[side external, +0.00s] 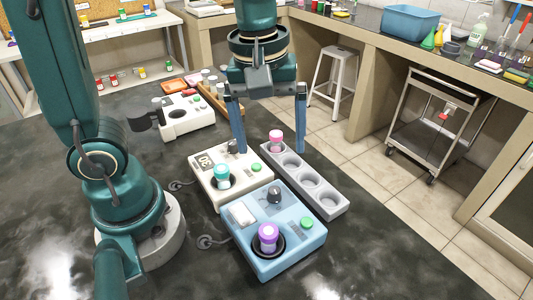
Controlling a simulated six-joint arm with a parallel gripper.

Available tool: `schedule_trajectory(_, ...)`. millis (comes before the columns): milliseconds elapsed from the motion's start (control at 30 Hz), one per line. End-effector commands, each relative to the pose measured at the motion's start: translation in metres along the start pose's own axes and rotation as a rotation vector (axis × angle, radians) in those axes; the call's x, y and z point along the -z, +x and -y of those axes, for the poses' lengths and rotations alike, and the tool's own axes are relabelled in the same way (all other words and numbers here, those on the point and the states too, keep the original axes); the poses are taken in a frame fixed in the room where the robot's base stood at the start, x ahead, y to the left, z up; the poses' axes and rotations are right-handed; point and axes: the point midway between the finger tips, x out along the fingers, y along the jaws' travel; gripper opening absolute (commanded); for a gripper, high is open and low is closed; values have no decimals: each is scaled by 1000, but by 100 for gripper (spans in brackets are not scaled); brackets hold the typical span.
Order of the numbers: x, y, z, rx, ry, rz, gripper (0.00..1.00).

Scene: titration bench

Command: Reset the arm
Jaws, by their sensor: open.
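My gripper (268,120) hangs above the dark bench, its two blue fingers spread wide apart, open and empty. My teal arm stands at the left of the side external view. Below the gripper, a white device (206,190) with a small display holds a teal-capped vial (222,177). In front of it, a blue device (290,243) holds a purple-capped vial (267,237). A grey rack (329,205) with round wells lies to the right, with a pink-capped vial (276,141) at its far end. The fingers appear apart from all the vials.
Behind, another white device (187,117) stands near an orange tray (173,87) and a wooden rack (213,98) with vials. The dark bench (400,270) is clear at the front right. A stool (334,77) and cart (435,120) stand on the floor beyond.

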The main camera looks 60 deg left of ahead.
Motion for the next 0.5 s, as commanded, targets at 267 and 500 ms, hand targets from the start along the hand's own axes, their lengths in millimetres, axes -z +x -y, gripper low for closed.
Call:
schedule_trajectory(267,-2,-30,39,-168,244,-164,95)
schedule_trajectory(500,-10,-25,65,-201,629,-327,95)
